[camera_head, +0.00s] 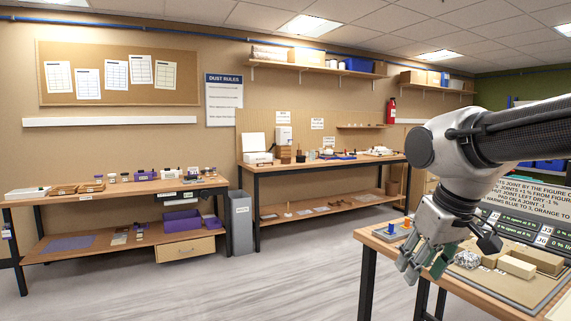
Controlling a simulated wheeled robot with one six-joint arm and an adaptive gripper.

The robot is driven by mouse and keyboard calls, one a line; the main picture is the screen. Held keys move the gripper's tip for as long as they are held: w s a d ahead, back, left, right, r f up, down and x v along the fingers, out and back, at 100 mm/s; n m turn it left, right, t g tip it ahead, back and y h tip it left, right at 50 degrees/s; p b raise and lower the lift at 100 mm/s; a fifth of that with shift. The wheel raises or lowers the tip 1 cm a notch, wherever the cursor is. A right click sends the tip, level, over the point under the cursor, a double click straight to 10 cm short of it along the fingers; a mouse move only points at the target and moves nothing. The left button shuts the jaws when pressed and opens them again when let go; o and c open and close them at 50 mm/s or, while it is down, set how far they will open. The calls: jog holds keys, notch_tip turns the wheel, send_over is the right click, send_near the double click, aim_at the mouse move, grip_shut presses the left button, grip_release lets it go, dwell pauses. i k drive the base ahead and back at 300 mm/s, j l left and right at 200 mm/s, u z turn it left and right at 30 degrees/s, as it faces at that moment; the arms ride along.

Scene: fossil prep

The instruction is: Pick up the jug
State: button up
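I cannot make out a jug for certain; the small items on the benches are too small to tell apart. My gripper (425,270) hangs at the right, its fingers pointing down by the left part of the near table (385,236). The fingers look spread, with a gap between them and nothing clearly held. My arm covers part of the view at the right.
The near table carries a crumpled silvery lump (467,259), pale blocks (516,267) and a sign board. A left bench (110,188) and a back bench (330,163) hold small items. A grey bin (241,222) stands between them. The floor in the middle is clear.

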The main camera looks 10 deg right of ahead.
aim_at(312, 152)
jog(key=i+u, duration=0.1)
jog(key=i, duration=0.45)
jog(key=i+l+u, duration=0.1)
jog(key=i, duration=0.45)
jog(key=i+l+u, duration=0.15)
jog(key=i, duration=0.4)
jog(key=i+z, duration=0.1)
jog(key=i, duration=0.65)
jog(key=i+j+z, duration=0.15)
jog(key=i, duration=0.6)
jog(key=i+j+z, duration=0.1)
jog(key=i, duration=0.65)
jog(key=i+z, duration=0.4)
jog(key=i, duration=0.25)
jog(key=i+j+z, duration=0.2)
jog(key=i+z, duration=0.2)
jog(key=i, duration=0.25)
jog(key=i+l+z, duration=0.1)
jog(key=i+z, duration=0.75)
jog(key=i+l+u, duration=0.1)
jog(key=i+u, duration=0.15)
jog(key=i, duration=0.2)
jog(key=i+l+u, duration=0.3)
jog(key=i, duration=0.15)
jog(key=i+l+u, duration=0.15)
jog(key=i+u, duration=0.2)
jog(key=i+l+u, duration=0.45)
jog(key=u, duration=0.2)
